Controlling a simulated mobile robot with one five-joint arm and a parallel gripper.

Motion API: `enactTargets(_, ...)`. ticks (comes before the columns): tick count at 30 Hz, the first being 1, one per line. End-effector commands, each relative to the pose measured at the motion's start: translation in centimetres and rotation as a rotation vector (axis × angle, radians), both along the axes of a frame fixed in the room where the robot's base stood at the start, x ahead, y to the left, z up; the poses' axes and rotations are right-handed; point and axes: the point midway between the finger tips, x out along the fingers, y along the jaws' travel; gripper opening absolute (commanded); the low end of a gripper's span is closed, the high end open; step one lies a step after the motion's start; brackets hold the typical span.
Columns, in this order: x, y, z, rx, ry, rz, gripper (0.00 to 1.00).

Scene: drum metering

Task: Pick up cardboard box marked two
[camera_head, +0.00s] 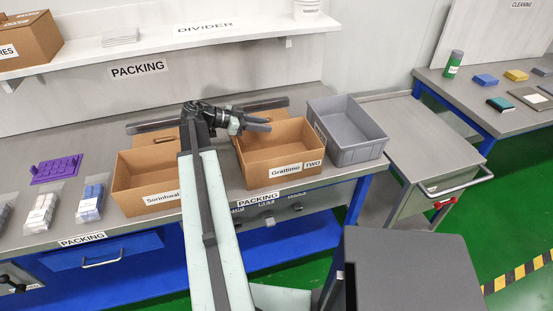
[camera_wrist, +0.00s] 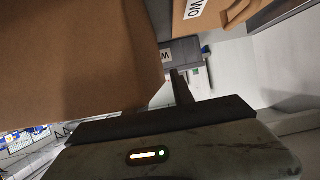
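The cardboard box marked TWO (camera_head: 258,172) stands on the grey packing bench, open at the top. Its front carries the labels "Grattimo" and "TWO". My gripper (camera_head: 268,123) is over its back left part, fingers pointing right. The two fingers look a little apart with nothing visible between them. Whether they touch the box is unclear. In the wrist view, a brown cardboard surface (camera_wrist: 70,55) fills the upper left. Another cardboard piece (camera_wrist: 222,12) with a partly cut "WO" label is at top right. A dark finger (camera_wrist: 181,90) shows between them.
A second cardboard box (camera_head: 128,180) stands left of my arm and a grey bin (camera_head: 345,130) close right of the box. Bagged parts (camera_head: 90,203) and a purple tray (camera_head: 57,168) lie further left. A shelf (camera_head: 150,45) runs above; a grey cart (camera_head: 425,145) stands right.

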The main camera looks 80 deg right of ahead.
Motion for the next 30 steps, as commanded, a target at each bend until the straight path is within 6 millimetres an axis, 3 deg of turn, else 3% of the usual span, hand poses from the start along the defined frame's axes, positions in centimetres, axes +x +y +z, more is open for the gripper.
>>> enactTargets(7,-0.6,-0.32,-0.32,0.0,0.0,0.001,0.29)
enactTargets(10,-0.57,-0.31,-0.32,0.0,0.0,0.001,0.04)
enactTargets(11,-0.57,-0.31,-0.32,0.0,0.0,0.001,0.0)
enactTargets(30,-0.46,-0.29,-0.32,0.001,0.0,0.003,0.0)
